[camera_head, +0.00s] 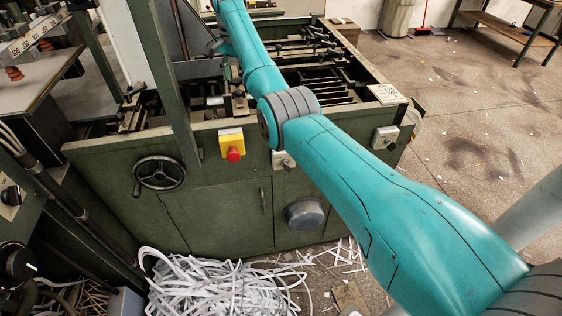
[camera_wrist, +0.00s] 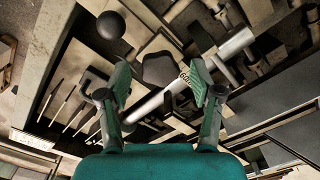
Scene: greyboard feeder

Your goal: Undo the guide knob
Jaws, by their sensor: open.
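In the wrist view my gripper (camera_wrist: 159,80) is open, with one teal-padded finger on each side of the picture's middle. A dark, rounded-cornered knob (camera_wrist: 160,68) shows between the fingertips and looks like the guide knob. I cannot tell how far below the fingertips it is; no finger is seen closed on it. A pale rod with printed numbers (camera_wrist: 238,43) runs diagonally beside and under it. A black ball (camera_wrist: 110,25) stands to the upper left. In the head view my teal arm reaches over the green machine (camera_head: 230,185), and I cannot make out the gripper or knob clearly.
The machine's front has a handwheel (camera_head: 160,173), a red button on a yellow box (camera_head: 233,154) and a round grey cover (camera_head: 305,214). Paper strips (camera_head: 220,287) heap on the floor in front. Bars and slots crowd the machine bed. Open floor (camera_head: 470,120) lies to the right.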

